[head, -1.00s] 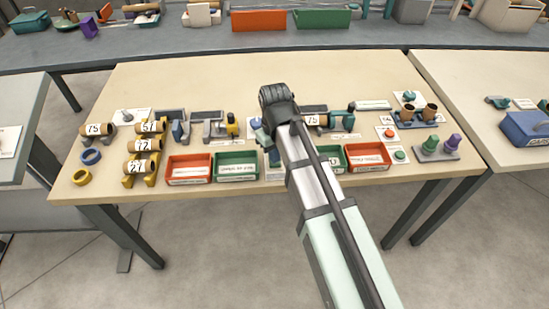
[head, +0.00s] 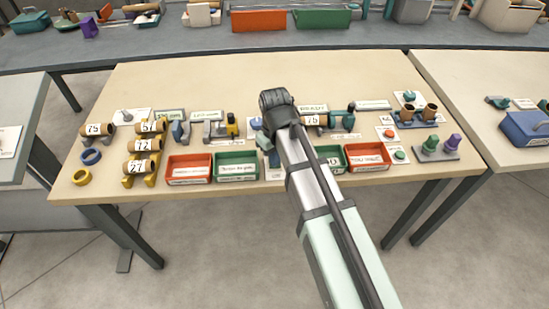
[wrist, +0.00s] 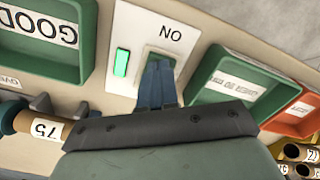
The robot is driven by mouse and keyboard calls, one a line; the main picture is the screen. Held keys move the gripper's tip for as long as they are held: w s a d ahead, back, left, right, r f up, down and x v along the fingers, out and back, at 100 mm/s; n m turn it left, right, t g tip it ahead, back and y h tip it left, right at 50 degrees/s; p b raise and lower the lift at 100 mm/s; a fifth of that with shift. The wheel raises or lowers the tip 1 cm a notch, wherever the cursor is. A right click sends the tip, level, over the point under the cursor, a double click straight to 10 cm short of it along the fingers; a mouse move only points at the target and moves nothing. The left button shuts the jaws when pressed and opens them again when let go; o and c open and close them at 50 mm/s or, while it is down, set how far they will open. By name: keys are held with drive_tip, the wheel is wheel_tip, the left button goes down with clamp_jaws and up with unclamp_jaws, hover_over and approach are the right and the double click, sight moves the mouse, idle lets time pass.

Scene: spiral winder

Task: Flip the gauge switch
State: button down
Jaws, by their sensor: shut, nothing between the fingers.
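In the head view my arm hides most of the gripper and the switch; only a strip of the pale panel (head: 274,173) shows at the table's front.
Green bins (wrist: 48,40) (head: 237,165) and red bins (head: 189,168) (head: 367,156) stand on either side of the panel. A tube marked 75 (wrist: 36,127) lies close by the gripper. Display plates (head: 170,115) and small fixtures line the table behind. The table's back half is clear.

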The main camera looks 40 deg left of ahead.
drive_tip(key=shift+r, duration=3.45)
